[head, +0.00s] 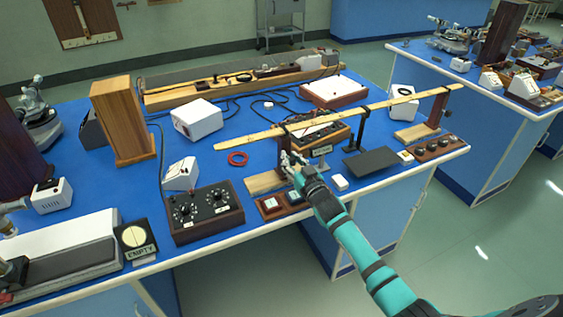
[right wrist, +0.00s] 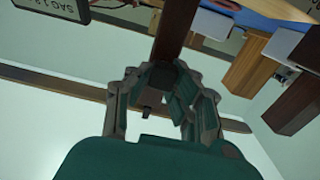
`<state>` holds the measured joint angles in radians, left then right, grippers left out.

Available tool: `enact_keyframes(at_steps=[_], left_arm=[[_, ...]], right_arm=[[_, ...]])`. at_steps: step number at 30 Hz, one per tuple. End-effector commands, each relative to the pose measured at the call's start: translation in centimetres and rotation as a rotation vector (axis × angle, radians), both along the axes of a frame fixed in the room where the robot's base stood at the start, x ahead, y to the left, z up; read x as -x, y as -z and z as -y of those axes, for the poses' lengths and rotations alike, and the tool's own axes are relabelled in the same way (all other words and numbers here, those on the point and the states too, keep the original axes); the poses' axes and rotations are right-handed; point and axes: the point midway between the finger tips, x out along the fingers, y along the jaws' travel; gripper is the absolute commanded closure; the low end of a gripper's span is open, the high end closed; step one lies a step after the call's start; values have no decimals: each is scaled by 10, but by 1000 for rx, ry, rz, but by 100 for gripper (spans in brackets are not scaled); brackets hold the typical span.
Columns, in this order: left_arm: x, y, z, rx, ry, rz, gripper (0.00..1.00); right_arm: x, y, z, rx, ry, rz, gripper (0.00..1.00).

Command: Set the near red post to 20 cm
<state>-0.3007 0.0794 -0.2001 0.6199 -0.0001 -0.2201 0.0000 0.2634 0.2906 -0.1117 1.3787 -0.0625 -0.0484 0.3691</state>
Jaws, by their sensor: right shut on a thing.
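The near red post (head: 281,150) stands upright on a pale wooden base (head: 262,183) near the bench's front edge. A long wooden beam (head: 240,138) runs past its top to the far red post (head: 436,108) at the right. My right gripper (head: 290,163) is at the near post, below the beam. In the right wrist view the post (right wrist: 177,28) meets a dark clamp piece (right wrist: 160,75) between the fingers of my right gripper (right wrist: 165,95), which are closed on it. No height scale is readable. My left gripper does not show.
A black control box (head: 205,212) and small square-topped items (head: 270,204) stand left of my arm. A white block (head: 340,183) and a dark flat plate (head: 371,162) lie to its right. Blue bench top is bare near the ring.

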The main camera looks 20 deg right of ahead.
Motion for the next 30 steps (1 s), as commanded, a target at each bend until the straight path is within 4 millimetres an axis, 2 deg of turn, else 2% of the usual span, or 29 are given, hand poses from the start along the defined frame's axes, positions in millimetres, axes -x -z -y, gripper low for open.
enact_keyframes(at_steps=[6, 7, 12, 23, 26, 30], left_arm=[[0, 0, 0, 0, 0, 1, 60], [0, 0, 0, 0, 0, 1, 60], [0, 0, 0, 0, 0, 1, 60], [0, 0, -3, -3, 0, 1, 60], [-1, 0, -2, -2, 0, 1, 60], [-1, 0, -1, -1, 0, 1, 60]], right_arm=[[1, 2, -2, -1, -2, -4, 100], [1, 2, -2, 0, -2, -4, 77], [0, 2, -2, -1, -2, -3, 55], [5, 2, -2, -2, -1, -3, 54], [18, 3, -1, -2, -1, -4, 54], [47, 3, -1, -3, -2, -4, 54]])
